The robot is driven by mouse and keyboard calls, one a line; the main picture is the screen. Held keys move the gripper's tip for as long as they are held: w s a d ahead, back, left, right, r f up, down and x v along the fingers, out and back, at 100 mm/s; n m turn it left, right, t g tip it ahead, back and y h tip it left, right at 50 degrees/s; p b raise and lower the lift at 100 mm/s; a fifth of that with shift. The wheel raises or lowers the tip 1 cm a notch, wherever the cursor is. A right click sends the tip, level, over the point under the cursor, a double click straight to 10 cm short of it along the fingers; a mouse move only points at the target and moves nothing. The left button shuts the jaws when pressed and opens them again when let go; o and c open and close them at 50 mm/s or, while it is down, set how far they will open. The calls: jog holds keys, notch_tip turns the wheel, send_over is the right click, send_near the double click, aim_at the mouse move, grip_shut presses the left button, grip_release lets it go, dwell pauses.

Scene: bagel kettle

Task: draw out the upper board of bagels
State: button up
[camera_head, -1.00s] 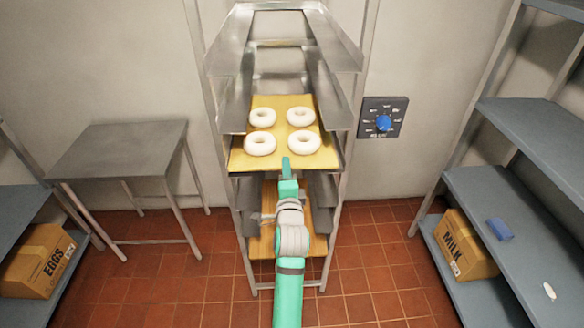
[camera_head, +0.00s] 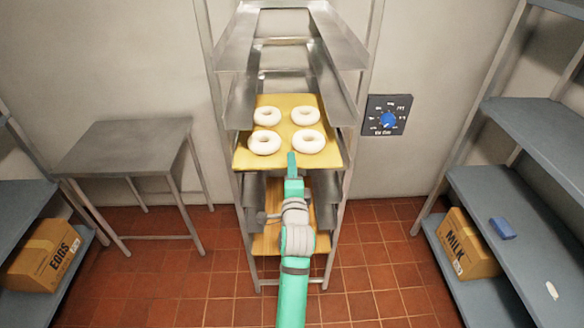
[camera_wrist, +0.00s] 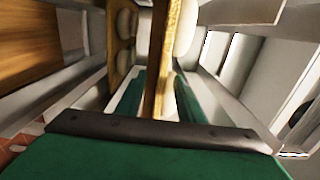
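The upper board (camera_head: 287,158) is a yellow flat board in the rack, bearing several white ring-shaped bagels, one being the front left bagel (camera_head: 264,142). Its front edge faces me. My green gripper (camera_head: 291,160) is at the middle of that front edge. In the wrist view, the upper board (camera_wrist: 164,70) appears edge-on, between the two green fingers of my gripper (camera_wrist: 160,98). The fingers look apart, with a narrow gap to the board at the right finger. The head view hides the lower finger. A lower board (camera_head: 262,243) shows below, partly hidden by my arm.
The metal rack (camera_head: 353,110) has side rails around the boards. A bare grey table (camera_head: 125,145) stands left. Shelves with a milk box (camera_head: 465,245) stand right, and an eggs box (camera_head: 42,255) is far left. A blue dial (camera_head: 388,120) is on the wall. Tiled floor is open beside the rack.

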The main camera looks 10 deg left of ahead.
jog(key=v, duration=0.7)
dwell(0.5)
jog(key=shift+r, duration=0.1)
jog(key=s+d+f+n+h, duration=0.1)
jog(key=s+d+f+n, duration=0.15)
jog(key=s+f, duration=0.35)
jog(key=s+d+f+n+g+h, duration=0.1)
jog(key=s+d+f+n, duration=0.1)
jog(key=s+d+f, duration=0.4)
jog(key=s+d+f+n+h, duration=0.1)
jog(key=s+d+f+n, duration=0.2)
jog(key=s, duration=0.5)
jog(key=s+d+n+g+h, duration=0.1)
jog(key=s+n, duration=0.6)
jog(key=s, duration=1.8)
jog(key=shift+s+d+f+h, duration=0.35)
jog(key=shift+s+d+h, duration=0.05)
jog(key=shift+d+h, duration=0.1)
